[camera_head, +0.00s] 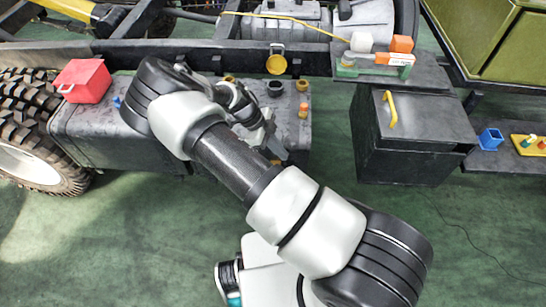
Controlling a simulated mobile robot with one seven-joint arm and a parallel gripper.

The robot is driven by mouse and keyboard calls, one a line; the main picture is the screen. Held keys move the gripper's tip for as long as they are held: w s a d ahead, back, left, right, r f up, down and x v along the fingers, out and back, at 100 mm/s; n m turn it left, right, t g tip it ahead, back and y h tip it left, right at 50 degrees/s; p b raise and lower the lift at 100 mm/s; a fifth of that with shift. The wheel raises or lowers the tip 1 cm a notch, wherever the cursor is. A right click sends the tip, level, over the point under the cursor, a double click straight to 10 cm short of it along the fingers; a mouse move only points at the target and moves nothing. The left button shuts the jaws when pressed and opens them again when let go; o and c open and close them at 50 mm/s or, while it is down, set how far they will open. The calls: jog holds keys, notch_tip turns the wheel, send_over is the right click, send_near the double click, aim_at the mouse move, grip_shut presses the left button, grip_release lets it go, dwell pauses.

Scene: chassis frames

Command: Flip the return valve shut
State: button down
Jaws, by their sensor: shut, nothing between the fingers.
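No part is clearly recognisable as the return valve. A small blue fitting (117,102) shows on the tank's left, left of my arm. An orange-topped fitting (303,110) stands near the tank's right edge, behind the gripper. My arm hides much of the tank's middle and front.
A red box (82,80) sits on the tank's left end by the large tyre (27,120). A yellow cap (276,65) stands above a dark filler neck (275,89). A black box with a yellow handle (391,109) is to the right. Green floor between is clear.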

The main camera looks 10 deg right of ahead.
jog(key=w+a+r, duration=0.3)
jog(key=a, duration=0.5)
jog(key=shift+r, duration=0.25)
jog(key=shift+w+a, duration=0.1)
